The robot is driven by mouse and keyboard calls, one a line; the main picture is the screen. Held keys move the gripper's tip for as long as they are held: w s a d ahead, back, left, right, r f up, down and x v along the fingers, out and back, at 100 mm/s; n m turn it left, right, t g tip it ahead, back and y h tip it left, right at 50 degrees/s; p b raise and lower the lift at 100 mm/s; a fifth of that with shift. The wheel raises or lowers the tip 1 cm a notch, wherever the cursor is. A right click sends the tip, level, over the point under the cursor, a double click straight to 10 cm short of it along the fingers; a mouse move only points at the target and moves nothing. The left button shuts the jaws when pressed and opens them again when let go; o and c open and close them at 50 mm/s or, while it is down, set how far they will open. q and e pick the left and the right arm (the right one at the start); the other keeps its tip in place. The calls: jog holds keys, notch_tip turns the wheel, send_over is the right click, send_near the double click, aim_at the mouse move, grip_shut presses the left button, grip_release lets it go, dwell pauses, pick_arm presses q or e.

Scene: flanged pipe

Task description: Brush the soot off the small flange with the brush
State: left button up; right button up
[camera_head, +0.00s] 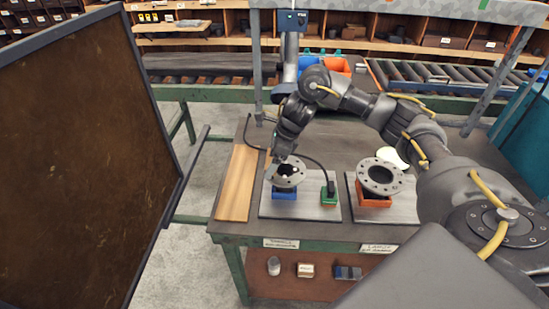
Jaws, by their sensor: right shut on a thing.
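The small flange (296,178) is a grey ring with bolt holes, set on a blue block (284,194) on the left metal plate. My right gripper (281,159) is directly above its far side, pointing down and shut. A small dark thing, apparently the brush (285,170), shows below the fingers at the flange's middle. The brush is mostly hidden, and I cannot tell whether it touches the flange. Soot is too fine to make out. My left gripper is out of view.
A larger flange (381,177) sits on an orange block (374,201) to the right. A green block (329,199) with an upright black tool and cable stands between them. A wooden board (237,183) lies at the left. A big dark panel (75,160) fills the left side.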

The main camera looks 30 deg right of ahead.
jog(key=shift+s+d+r, duration=0.1)
jog(key=shift+s+d, duration=0.35)
jog(key=shift+d, duration=0.2)
jog(key=shift+s+d, duration=0.45)
jog(key=shift+d, duration=0.15)
jog(key=shift+s+d+b, duration=0.35)
jog(key=shift+d, duration=0.2)
jog(key=shift+s+d, duration=0.5)
jog(key=shift+d, duration=0.1)
jog(key=shift+s+d+f+b, duration=0.2)
jog(key=shift+s+d+b, duration=0.1)
jog(key=shift+d, duration=0.1)
jog(key=shift+s+d, duration=0.6)
jog(key=shift+d, duration=0.1)
jog(key=shift+w+a, duration=0.1)
jog(key=shift+a, duration=0.05)
